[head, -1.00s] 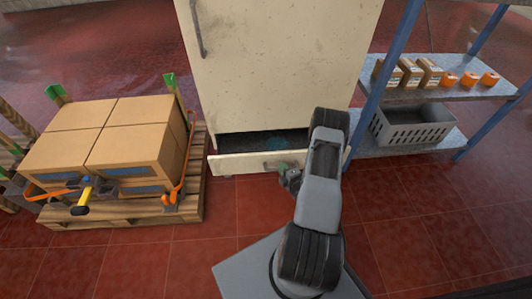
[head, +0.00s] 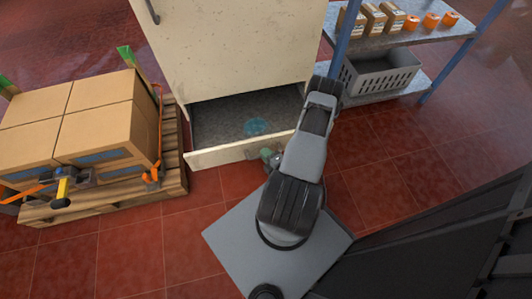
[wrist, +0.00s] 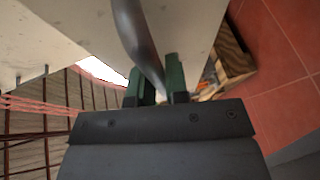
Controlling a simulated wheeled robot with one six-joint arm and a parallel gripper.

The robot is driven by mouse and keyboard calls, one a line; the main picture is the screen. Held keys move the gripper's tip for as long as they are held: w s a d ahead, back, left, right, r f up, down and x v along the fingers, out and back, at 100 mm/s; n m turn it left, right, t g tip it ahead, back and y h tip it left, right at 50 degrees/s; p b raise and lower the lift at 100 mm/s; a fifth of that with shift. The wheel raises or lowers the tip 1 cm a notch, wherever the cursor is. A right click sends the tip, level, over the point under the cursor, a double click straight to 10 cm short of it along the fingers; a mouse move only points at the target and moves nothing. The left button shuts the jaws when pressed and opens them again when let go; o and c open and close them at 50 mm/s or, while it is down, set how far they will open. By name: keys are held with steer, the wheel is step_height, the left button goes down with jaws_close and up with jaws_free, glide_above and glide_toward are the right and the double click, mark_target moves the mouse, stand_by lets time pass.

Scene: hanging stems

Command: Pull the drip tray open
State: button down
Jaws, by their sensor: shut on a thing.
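The drip tray (head: 210,157) is a cream-fronted drawer at the foot of a tall cream cabinet (head: 230,45). It stands well out from the cabinet, and its grey inside (head: 225,118) shows, with a round bluish patch on its floor. My gripper (head: 270,157) is at the tray's front, towards its right end, mostly hidden by my arm. In the wrist view the green fingers of my gripper (wrist: 160,85) are shut on the tray's dark metal handle (wrist: 135,35).
A pallet (head: 110,197) with cardboard boxes (head: 95,120) stands close on the left. A blue-post shelf with a grey crate (head: 380,75), small cartons and orange items stands on the right. Red tiled floor (head: 185,245) is clear in front of the tray.

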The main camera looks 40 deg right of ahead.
steer(key=c, duration=1.1)
jaws_free()
steer(key=shift+s+a+r+p, duration=0.1)
steer(key=shift+s+r+p, duration=0.35)
steer(key=shift+s, duration=1.8)
steer(key=shift+s+a+r+p, duration=0.1)
steer(key=shift+s+r+p, duration=0.35)
steer(key=shift+s, duration=1.85)
steer(key=shift+s+a+r+p, duration=0.1)
steer(key=shift+s+r+p, duration=0.35)
steer(key=shift+s, duration=1.8)
steer(key=shift+f, duration=0.1)
